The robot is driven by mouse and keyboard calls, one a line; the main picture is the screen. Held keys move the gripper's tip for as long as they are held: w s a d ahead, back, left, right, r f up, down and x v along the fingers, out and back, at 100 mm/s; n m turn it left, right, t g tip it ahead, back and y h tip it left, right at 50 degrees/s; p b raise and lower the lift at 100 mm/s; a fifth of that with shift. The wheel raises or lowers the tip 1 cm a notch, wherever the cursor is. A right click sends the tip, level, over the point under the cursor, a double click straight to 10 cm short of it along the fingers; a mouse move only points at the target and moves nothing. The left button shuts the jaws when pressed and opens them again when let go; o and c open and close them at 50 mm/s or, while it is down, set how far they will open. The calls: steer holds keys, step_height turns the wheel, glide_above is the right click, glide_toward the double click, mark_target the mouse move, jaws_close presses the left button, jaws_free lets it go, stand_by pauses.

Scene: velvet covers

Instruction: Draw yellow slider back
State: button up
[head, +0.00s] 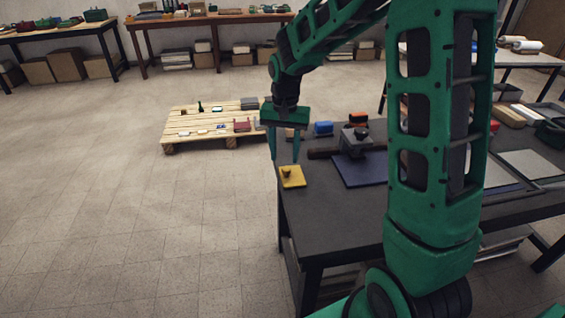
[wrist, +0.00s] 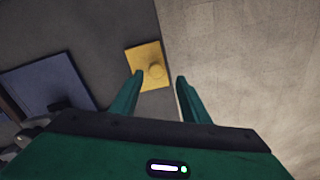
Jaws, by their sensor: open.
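The yellow slider (head: 292,179) is a flat yellow plate with a small knob on top, lying near the left edge of the dark table in the head view. In the wrist view the yellow slider (wrist: 147,66) shows beyond the fingertips, its round knob a little left of the middle between them. My gripper (head: 285,160) is open and empty, fingers pointing down above the slider and apart from it. In the wrist view my gripper (wrist: 160,78) has its two green fingers spread wide.
The dark table (head: 320,220) also bears a blue mat (head: 362,172), a grey device (head: 356,143), a blue block (head: 323,128) and an orange-black block (head: 358,119). A pallet (head: 190,122) with small items lies on the floor behind. Floor left of the table is clear.

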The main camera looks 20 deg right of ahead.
mark_target(285, 168)
step_height(285, 168, up, 6)
steer(key=shift+r, duration=0.15)
stand_by(0.6)
steer(key=s+d, duration=0.3)
steer(key=s, duration=0.8)
steer(key=s+d, duration=0.4)
steer(key=s, duration=0.6)
steer(key=s+d, duration=0.4)
steer(key=s, duration=0.7)
steer(key=shift+s+d+r+n, duration=0.15)
steer(key=shift+s+r+n, duration=0.15)
steer(key=shift+n, duration=0.1)
steer(key=shift+w+f, duration=0.1)
steer(key=shift+w, duration=0.05)
